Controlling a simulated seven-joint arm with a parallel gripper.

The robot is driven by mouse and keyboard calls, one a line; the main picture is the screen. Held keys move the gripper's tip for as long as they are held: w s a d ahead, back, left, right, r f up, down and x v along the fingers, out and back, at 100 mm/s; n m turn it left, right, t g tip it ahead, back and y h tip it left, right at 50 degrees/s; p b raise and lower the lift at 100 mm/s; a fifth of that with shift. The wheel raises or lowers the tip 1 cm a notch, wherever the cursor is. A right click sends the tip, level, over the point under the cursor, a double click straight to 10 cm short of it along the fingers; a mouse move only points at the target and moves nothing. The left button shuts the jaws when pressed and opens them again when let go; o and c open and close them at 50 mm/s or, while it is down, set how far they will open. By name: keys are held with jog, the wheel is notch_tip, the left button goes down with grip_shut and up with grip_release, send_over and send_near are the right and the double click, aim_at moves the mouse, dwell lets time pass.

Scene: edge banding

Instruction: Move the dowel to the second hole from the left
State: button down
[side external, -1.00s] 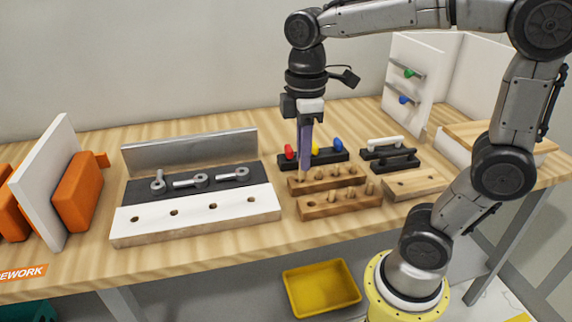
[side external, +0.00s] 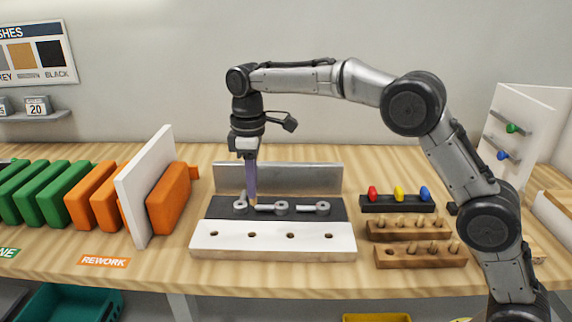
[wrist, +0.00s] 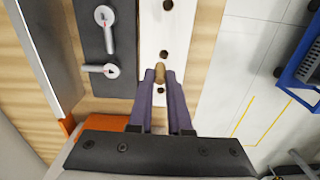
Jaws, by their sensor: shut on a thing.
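My gripper (side external: 251,192) has long purple fingers pointing down and is shut on a tan wooden dowel (wrist: 160,73). In the side view, the dowel's tip (side external: 252,203) shows below the fingers, in front of the dark strip with metal fittings. The white board (side external: 272,249) has a row of holes along its top. The second hole from the left (side external: 249,234) looks empty and lies below the gripper in the picture. In the wrist view, the dowel is over the white board (wrist: 178,30), with a hole (wrist: 163,55) just beyond its tip. The dowel appears above the board, not in a hole.
Metal fittings (side external: 271,208) lie on the dark strip, with an upright metal plate (side external: 290,178) behind. Wooden racks with dowels (side external: 420,257) stand right. An orange block (side external: 169,199) and a white upright panel (side external: 144,190) stand left.

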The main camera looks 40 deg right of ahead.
jog(key=shift+a+f, duration=0.2)
jog(key=shift+f, duration=1.05)
jog(key=shift+a+f, duration=0.15)
jog(key=shift+f, duration=1.1)
jog(key=shift+a+f, duration=0.2)
jog(key=shift+f, duration=1.05)
jog(key=shift+f, duration=1.4)
jog(key=c, duration=0.8)
grip_release()
jog(key=shift+o, duration=0.2)
jog(key=shift+r, duration=0.15)
jog(key=shift+r, duration=2.4)
